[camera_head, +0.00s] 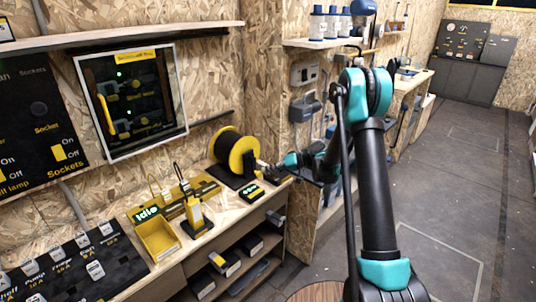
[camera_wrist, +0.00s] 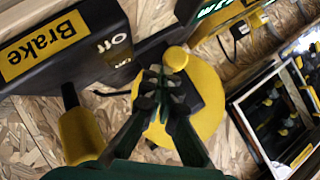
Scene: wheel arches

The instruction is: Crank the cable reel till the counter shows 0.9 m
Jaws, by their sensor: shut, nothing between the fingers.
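The cable reel (camera_head: 237,150), a yellow-flanged drum with dark cable, stands on the wooden bench. Its yellow flange (camera_wrist: 205,112) fills the middle of the wrist view. A round yellow knob (camera_wrist: 176,57), apparently the crank's, sits just beyond my fingertips. My gripper (camera_wrist: 165,80) is shut and empty, its tips close to the knob; contact cannot be told. In the head view my gripper (camera_head: 268,168) is at the reel's right side, its tips hard to make out. A small black box with a green display (camera_head: 251,192), possibly the counter, lies in front of the reel; its digits are unreadable.
A black box labelled Brake (camera_wrist: 50,48), with On/Off marks, is at upper left in the wrist view, with a yellow handle (camera_wrist: 80,130) below. A yellow tray (camera_head: 158,238) and a yellow-black stand (camera_head: 195,217) are left along the bench. Floor is clear at right.

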